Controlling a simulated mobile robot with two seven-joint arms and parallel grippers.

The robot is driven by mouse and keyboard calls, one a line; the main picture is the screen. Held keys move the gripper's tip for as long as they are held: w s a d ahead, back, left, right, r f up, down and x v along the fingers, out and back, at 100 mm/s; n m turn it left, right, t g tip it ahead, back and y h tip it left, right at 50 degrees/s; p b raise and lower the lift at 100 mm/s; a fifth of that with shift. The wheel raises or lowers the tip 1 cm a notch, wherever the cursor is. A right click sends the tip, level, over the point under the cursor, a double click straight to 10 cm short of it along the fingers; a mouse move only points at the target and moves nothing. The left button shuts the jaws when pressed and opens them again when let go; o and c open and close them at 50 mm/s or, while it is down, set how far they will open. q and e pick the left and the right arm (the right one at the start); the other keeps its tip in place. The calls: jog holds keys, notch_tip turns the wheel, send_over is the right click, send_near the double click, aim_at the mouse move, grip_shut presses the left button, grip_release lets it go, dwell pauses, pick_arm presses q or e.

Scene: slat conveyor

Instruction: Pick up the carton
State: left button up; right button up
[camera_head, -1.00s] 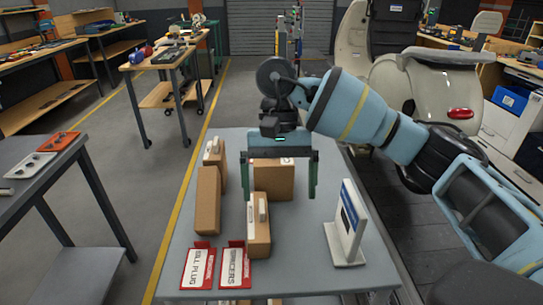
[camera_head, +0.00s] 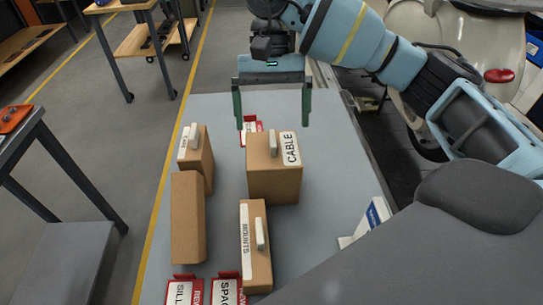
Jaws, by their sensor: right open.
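Several brown cartons stand on the grey table (camera_head: 215,110). The carton marked CABLE (camera_head: 273,180) has a white handle on top and stands in the middle. A narrow carton marked MOUNTS (camera_head: 258,270) stands in front of it. A plain tall carton (camera_head: 187,225) stands at the left, with a smaller carton with a white handle (camera_head: 203,158) behind it. My right gripper (camera_head: 272,124) is open and empty, fingers pointing down. In the picture it hangs just above and beyond the CABLE carton, apart from it. My left gripper is not in view.
Red-and-white labels marked SILL (camera_head: 184,291) and SPAC (camera_head: 227,290) lie at the front edge. Another red label (camera_head: 251,127) shows behind the CABLE carton. A white sign (camera_head: 366,222) stands at the right, partly hidden. The table's far end is clear.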

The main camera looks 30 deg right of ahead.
aim_at(273, 152)
jog(key=shift+s+a+f, duration=0.2)
jog(key=shift+s+f, duration=0.15)
jog(key=shift+f, duration=0.05)
jog(key=shift+x, duration=0.85)
jog(key=shift+p+x, duration=0.3)
jog(key=shift+x, duration=2.2)
jog(key=shift+a, duration=0.15)
jog(key=c, duration=1.1)
jog(key=shift+r, duration=0.1)
jog(key=shift+r, duration=0.1)
